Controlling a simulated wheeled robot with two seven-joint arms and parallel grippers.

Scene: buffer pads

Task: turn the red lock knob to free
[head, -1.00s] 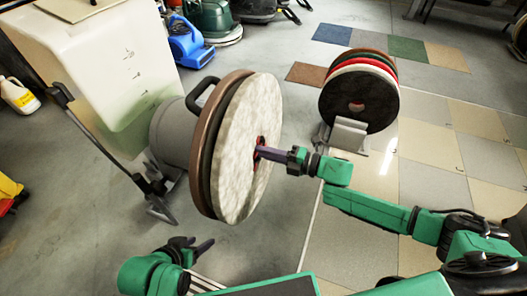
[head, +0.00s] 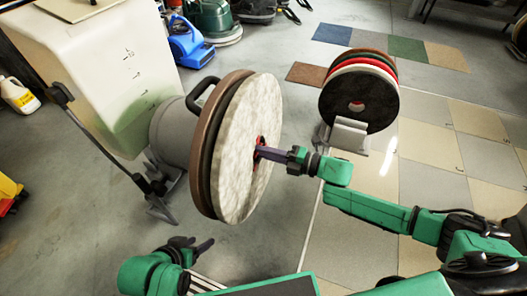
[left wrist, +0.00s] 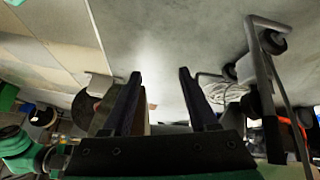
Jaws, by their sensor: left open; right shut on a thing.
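The red lock knob (head: 261,141) sits at the centre of the white pad (head: 240,185) on the front of the grey machine (head: 172,133). Only a little red shows around my fingertips, so how far it is turned cannot be told. My right gripper (head: 259,153) reaches in from the right and is shut on the knob. My left gripper (head: 197,247) is open and empty, low in front of the machine and apart from it. Its two spread fingers also show in the left wrist view (left wrist: 160,73).
A stand (head: 345,136) with several pads, the front one black (head: 350,112), is at the back right. A white tank (head: 103,75) with a dark handle bar (head: 98,143) is at the left. A blue blower (head: 188,45) stands behind. The floor between machine and stand is clear.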

